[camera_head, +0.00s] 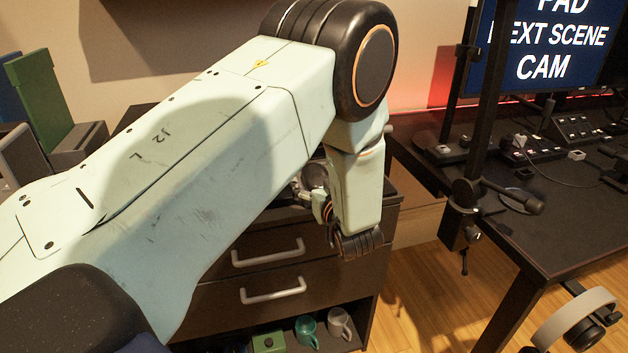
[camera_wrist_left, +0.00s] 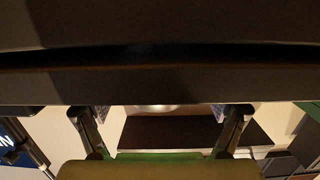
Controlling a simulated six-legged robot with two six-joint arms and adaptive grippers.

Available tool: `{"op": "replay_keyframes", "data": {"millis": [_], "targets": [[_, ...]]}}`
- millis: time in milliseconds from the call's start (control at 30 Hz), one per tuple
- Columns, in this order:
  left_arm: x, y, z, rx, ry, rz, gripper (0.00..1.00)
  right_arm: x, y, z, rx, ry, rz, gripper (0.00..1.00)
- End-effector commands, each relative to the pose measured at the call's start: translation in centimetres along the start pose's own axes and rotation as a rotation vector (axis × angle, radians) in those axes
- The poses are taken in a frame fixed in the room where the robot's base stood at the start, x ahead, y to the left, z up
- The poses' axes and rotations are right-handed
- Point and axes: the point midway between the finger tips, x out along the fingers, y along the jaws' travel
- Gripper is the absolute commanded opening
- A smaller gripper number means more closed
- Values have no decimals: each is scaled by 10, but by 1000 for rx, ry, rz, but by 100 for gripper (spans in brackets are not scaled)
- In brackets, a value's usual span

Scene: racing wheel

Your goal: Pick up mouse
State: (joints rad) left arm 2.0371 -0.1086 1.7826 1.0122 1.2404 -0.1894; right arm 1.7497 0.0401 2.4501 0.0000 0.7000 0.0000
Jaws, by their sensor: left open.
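I cannot make out a mouse for certain in either view. My left arm fills the left and middle of the head view, bending down over a dark drawer cabinet (camera_head: 222,285). Its gripper is mostly hidden there behind the arm and wrist. In the left wrist view the two fingers of my left gripper (camera_wrist_left: 162,118) stand wide apart, with nothing held between them. A dark flat surface (camera_wrist_left: 165,132) shows beyond the fingers. A broad dark shape covers the upper half of that view. My right gripper is not in view.
A black desk (camera_head: 560,235) with small control boxes (camera_head: 575,130), a cable and a screen (camera_head: 550,45) stands at right. Mugs (camera_head: 340,322) sit on the cabinet's low shelf. Headphones (camera_head: 575,318) hang at lower right.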

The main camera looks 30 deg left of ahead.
Motion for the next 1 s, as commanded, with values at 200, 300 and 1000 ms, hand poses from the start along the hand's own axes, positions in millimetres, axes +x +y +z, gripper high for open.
{"op": "replay_keyframes", "data": {"millis": [200,300,1000], "targets": [[1,-1,0,0,0,0,77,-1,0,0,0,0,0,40],[2,-2,0,-1,-1,0,68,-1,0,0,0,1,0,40],[3,-4,-1,-1,0,-1,24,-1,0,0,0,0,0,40]]}}
